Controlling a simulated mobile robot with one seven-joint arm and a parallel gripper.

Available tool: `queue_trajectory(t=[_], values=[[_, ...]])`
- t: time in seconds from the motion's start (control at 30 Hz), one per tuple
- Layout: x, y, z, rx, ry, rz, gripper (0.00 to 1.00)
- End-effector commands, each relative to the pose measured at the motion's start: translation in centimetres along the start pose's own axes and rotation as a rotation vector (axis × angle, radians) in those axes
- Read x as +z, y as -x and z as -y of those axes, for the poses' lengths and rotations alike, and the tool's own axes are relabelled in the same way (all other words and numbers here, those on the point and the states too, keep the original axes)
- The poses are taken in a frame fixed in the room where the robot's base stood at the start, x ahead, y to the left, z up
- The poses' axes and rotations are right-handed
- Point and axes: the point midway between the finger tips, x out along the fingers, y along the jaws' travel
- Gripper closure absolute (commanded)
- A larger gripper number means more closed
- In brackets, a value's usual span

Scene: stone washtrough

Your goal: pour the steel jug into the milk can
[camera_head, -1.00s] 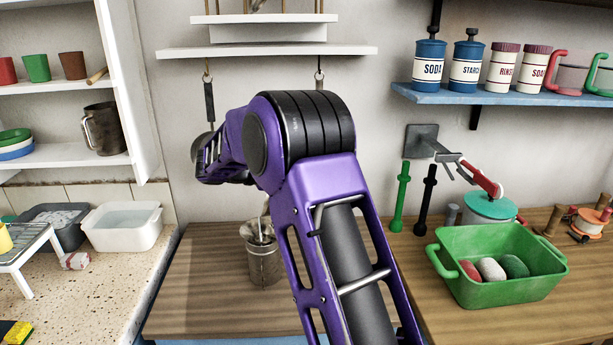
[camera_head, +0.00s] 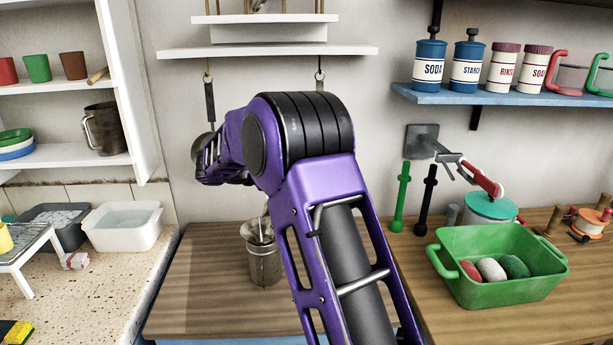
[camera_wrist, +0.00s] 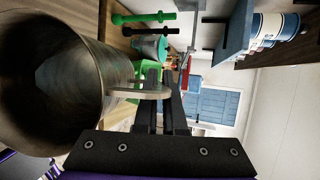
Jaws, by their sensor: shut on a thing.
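The steel jug (camera_wrist: 55,85) fills the left of the wrist view, its wide mouth turned towards the camera, with a grey inner wall. My gripper (camera_wrist: 161,103) is shut on its handle (camera_wrist: 150,92). I cannot tell whether that shape is a stream, a utensil or part of the jug.
A green tub (camera_head: 500,285) with several coloured lumps stands right of my arm. A white basin (camera_head: 122,230) is on the speckled counter at left. A grey jug (camera_head: 103,128) sits on the left shelf. A hanging shelf (camera_head: 265,51) is above. Wood left of the can is clear.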

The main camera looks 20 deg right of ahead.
Motion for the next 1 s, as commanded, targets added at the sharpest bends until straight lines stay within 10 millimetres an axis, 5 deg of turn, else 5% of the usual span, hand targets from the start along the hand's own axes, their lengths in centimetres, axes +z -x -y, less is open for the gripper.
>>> queue_trajectory(t=[1.0], values=[[0.41, 0.90, -0.39, -0.084, 0.035, 0.000, 1.00]])
